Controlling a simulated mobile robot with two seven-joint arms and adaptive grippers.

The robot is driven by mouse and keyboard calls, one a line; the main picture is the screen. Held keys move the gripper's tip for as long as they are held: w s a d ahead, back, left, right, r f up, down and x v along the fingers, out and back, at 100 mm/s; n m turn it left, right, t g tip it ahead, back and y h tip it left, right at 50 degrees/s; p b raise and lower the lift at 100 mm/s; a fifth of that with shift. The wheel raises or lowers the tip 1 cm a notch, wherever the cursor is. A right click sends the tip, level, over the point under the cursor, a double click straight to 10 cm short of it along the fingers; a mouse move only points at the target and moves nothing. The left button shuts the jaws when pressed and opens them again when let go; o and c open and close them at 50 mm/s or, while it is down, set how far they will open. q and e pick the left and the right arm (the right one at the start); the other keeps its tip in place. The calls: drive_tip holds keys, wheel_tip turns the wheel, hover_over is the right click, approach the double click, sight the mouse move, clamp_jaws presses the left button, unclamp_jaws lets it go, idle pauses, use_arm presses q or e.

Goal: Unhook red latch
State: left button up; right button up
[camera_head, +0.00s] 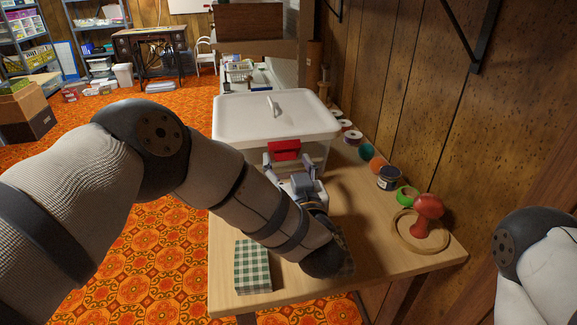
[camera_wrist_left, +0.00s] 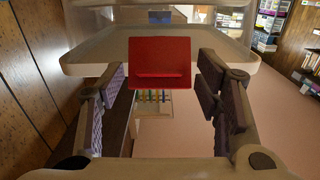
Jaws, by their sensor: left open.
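The red latch (camera_head: 285,150) is on the near side of a white-lidded container (camera_head: 245,118), just under the lid's rim. In the left wrist view the latch (camera_wrist_left: 160,60) is a red plate with a ledge across it, hanging at the rim. My left gripper (camera_head: 294,168) is open and right in front of the latch. In the left wrist view its padded fingers (camera_wrist_left: 162,88) stand to either side of the latch, with gaps between. My right gripper is out of view; only part of that arm shows at the right edge.
The container stands on a wooden table (camera_head: 235,225). A green checked cloth stack (camera_head: 253,267) lies near the front left. Spools, a dark jar (camera_head: 389,178), a green tape roll (camera_head: 406,195) and a red mushroom-shaped object (camera_head: 427,215) in a wooden hoop line the wall side.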

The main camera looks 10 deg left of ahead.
use_arm(q)
drive_tip(key=c, duration=1.2)
drive_tip(key=shift+o, duration=0.2)
drive_tip(key=shift+s+f+t+b, duration=0.1)
drive_tip(key=shift+f+t+b, duration=0.3)
drive_tip(key=shift+t, duration=0.2)
drive_tip(key=o, duration=1.2)
drive_tip(key=shift+c, duration=0.2)
wheel_tip(320, 180, up, 10)
